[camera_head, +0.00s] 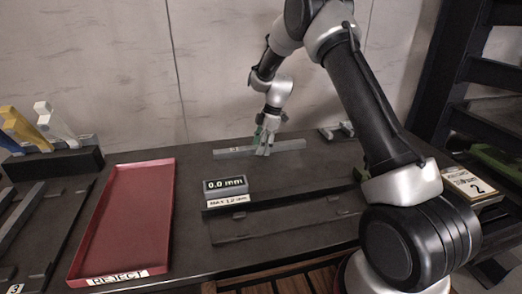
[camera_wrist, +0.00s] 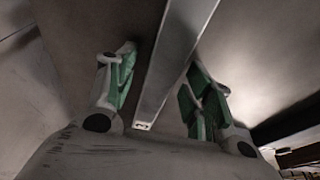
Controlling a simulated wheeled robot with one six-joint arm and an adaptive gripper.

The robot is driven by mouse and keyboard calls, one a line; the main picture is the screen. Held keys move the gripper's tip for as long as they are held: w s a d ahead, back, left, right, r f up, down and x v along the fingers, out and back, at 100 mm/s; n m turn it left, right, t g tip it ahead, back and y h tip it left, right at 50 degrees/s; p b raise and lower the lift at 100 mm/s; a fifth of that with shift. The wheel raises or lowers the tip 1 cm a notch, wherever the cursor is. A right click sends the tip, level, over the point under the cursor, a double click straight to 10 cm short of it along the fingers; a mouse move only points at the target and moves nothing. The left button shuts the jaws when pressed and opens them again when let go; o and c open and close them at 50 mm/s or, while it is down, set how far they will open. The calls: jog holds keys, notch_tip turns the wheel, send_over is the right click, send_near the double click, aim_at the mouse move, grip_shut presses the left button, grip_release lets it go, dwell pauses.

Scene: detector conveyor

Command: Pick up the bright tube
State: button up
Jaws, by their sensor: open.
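A light grey square tube (camera_head: 288,145) lies near the back of the dark table, running left to right in the head view. In the wrist view the tube (camera_wrist: 176,55) runs lengthwise between my fingers, with its open end near the palm side of the picture. My gripper (camera_head: 264,147) points down at the tube, near its middle. My fingers hide part of the tube in the head view.
A red tray (camera_head: 168,200) labelled REJECT lies left of centre. A grey display (camera_head: 225,186) reading 0.0 mm stands near dark rails (camera_head: 285,215). A dark rack (camera_head: 55,163) with yellow, blue and white pieces is at far left. A sign marked 2 (camera_head: 468,184) is at right.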

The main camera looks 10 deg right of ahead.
grip_shut()
jog(key=shift+r, duration=0.1)
